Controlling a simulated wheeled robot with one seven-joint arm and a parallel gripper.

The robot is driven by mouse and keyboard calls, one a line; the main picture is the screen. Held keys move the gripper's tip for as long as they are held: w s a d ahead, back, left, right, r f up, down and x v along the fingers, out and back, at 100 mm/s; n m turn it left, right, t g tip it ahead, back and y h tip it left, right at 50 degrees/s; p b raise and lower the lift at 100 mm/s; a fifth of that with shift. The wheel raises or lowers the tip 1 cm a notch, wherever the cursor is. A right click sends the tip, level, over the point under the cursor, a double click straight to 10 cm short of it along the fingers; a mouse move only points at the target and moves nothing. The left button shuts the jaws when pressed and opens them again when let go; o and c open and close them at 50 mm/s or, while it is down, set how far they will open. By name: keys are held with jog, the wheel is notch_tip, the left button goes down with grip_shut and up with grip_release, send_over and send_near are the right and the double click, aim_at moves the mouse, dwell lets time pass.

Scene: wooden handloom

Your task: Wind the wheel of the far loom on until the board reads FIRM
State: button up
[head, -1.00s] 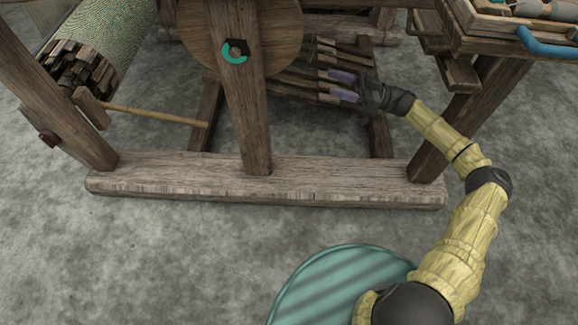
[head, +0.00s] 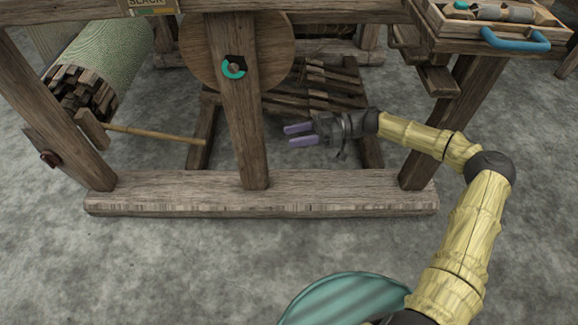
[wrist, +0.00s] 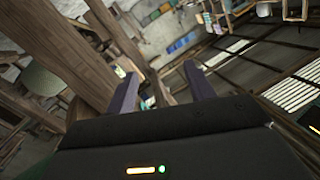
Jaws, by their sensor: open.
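A wooden wheel (head: 196,62) sits behind an upright post on the loom in front of me, with a dark hub and teal ring (head: 234,67) at its middle. A board (head: 150,7) at the top edge of the head view reads SLACK; its upper part is cut off. My gripper (head: 286,135) is open and empty, its two purple fingers pointing left, below and right of the wheel and apart from it. In the wrist view the two fingers (wrist: 164,88) stand apart with nothing between them.
The loom's thick bottom beam (head: 300,192) and upright posts frame the space around my gripper. Wooden treadles (head: 315,90) lie just behind it. A cloth roll (head: 105,60) and a thin wooden rod (head: 155,133) are at left. A tray with a blue handle (head: 515,41) is at upper right.

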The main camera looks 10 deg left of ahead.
jog(key=s+f+m+h, duration=0.2)
jog(key=s+f+h, duration=0.2)
jog(key=s, duration=0.2)
jog(key=shift+s+a+f+h, duration=0.15)
jog(key=shift+a+f+h, duration=0.05)
jog(key=shift+a+h, duration=0.1)
jog(key=shift+s, duration=0.1)
dwell(0.3)
